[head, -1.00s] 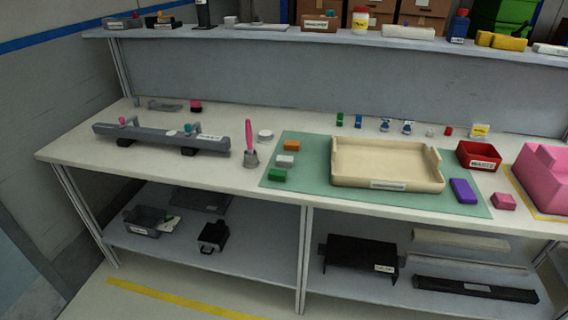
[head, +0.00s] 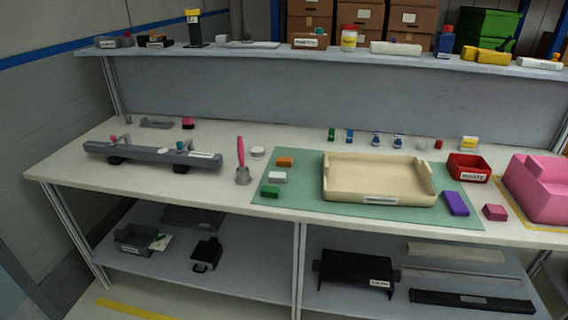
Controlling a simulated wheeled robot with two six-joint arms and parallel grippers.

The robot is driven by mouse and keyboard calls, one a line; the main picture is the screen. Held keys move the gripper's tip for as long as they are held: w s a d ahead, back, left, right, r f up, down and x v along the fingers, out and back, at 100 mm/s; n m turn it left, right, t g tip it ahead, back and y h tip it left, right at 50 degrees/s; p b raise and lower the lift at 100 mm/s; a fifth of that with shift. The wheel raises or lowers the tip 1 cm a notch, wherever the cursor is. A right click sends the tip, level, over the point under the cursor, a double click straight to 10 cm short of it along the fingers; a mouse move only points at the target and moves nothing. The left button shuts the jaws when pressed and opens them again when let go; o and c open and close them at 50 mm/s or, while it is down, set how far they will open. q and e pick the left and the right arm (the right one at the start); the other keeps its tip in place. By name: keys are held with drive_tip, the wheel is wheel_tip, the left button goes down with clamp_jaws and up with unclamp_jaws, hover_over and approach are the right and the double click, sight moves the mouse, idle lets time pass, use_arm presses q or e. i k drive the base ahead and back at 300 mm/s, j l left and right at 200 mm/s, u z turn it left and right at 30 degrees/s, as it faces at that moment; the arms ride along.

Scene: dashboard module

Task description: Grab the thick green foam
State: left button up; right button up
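A green foam block (head: 270,191) lies at the front left of the green mat (head: 300,203), left of the beige tray. A white block (head: 277,177) and an orange block (head: 285,161) lie behind it in a row. A small green item (head: 331,134) stands at the back of the table. From this view I cannot tell how thick each green piece is. Neither of my grippers is in view.
The beige tray (head: 380,199) fills the mat's middle. A purple block (head: 456,203), a red bin (head: 467,167) and a pink block (head: 540,187) are to the right. A grey bar fixture (head: 150,154) and a pink-handled tool (head: 242,165) are left. The table's front left is clear.

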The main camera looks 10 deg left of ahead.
sight(267, 191)
drive_tip(key=i+l+u, duration=0.15)
drive_tip(key=u, duration=0.2)
drive_tip(key=i+l+u, duration=0.2)
drive_tip(key=u, duration=0.15)
drive_tip(key=i+l+u, duration=0.1)
drive_tip(key=u, duration=0.25)
drive_tip(key=l, duration=0.1)
